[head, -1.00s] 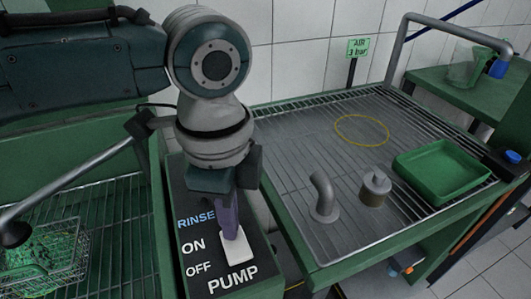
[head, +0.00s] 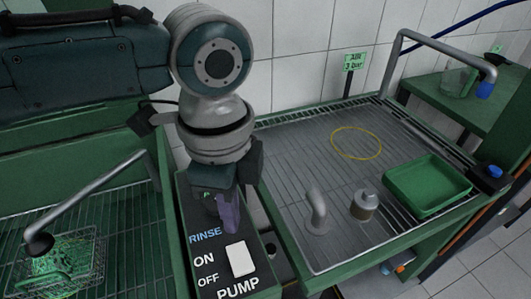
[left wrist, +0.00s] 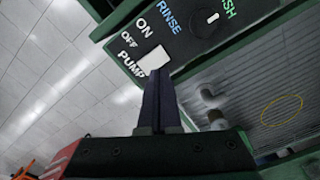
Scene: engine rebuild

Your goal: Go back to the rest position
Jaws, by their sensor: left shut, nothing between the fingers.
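My left gripper (head: 230,228) is shut and empty, its dark purple fingers pressed together. It hangs just above and behind the white pump switch (head: 240,259) on the dark control panel (head: 206,272), which is marked RINSE, ON, OFF and PUMP. In the head view a small gap shows between the fingertips and the switch. In the left wrist view the closed fingers (left wrist: 160,90) point at the switch (left wrist: 153,60) and overlap its lower edge. I cannot tell which way the switch is set. My right gripper is in neither view.
Right of the panel is a grated bench (head: 300,150) with a bent grey pipe (head: 317,212), a metal cylinder (head: 364,205), a yellow ring mark (head: 356,142) and a green tray (head: 428,186). At left, a wire basket (head: 60,262) sits under a spout (head: 85,205).

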